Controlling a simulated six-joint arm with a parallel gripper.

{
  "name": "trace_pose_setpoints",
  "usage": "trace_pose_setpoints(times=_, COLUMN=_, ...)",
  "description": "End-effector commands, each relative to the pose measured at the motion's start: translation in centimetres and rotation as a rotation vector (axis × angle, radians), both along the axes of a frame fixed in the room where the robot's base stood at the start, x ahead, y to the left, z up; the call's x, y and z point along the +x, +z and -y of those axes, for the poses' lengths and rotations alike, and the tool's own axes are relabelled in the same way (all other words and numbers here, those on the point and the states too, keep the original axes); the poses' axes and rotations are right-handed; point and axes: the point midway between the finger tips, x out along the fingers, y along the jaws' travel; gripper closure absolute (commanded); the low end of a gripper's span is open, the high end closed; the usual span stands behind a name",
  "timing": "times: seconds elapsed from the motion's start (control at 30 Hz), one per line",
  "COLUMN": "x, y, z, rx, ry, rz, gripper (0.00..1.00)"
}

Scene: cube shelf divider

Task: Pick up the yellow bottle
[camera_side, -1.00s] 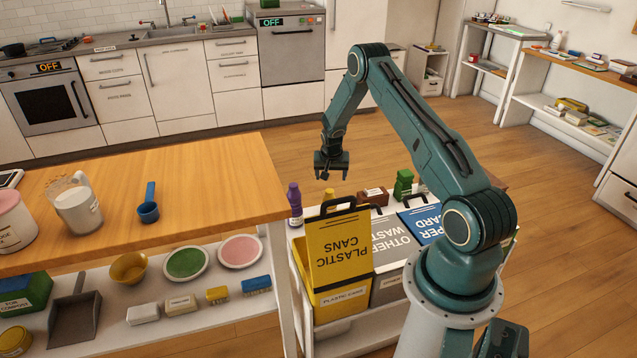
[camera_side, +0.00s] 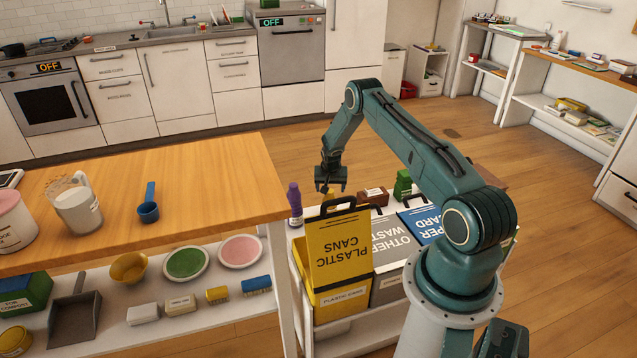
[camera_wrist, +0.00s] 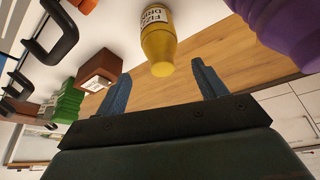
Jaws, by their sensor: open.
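The yellow bottle (camera_wrist: 159,50) has a white label with dark print, partly readable as a fizzy drink. In the wrist view it stands on a white surface, between and beyond the two blue fingers of my gripper (camera_wrist: 163,90), not touching them. In the side view only a small yellow part of the bottle (camera_side: 328,196) shows behind the yellow bin lid, below my gripper (camera_side: 330,186). My gripper is open and empty, just above the bottle in that view. The exact gap between them is hard to tell.
A purple bottle (camera_side: 295,203) stands close on the left. A brown box (camera_side: 374,197) and a green object (camera_side: 403,184) stand to the right. The raised yellow lid (camera_side: 340,250) with its black handle is in front. A wooden counter (camera_side: 150,190) lies to the left.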

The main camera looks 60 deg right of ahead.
Motion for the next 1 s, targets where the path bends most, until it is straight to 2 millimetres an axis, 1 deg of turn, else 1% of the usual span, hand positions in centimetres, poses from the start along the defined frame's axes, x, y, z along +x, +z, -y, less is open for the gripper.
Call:
trace_pose_setpoints(times=0.37, x=0.1, y=-0.5, z=0.2, rx=0.001, ry=0.0, rz=0.0, gripper=0.29)
trace_pose_setpoints(times=0.47, x=0.2, y=-1.0, z=0.3, rx=0.001, ry=0.0, rz=0.0, gripper=0.29)
trace_pose_setpoints(times=0.8, x=0.8, y=-3.8, z=1.3, rx=0.001, ry=-0.001, rz=0.0, gripper=0.29)
trace_pose_setpoints(times=1.0, x=1.0, y=-4.8, z=1.7, rx=0.0, ry=-0.001, rz=0.0, gripper=0.29)
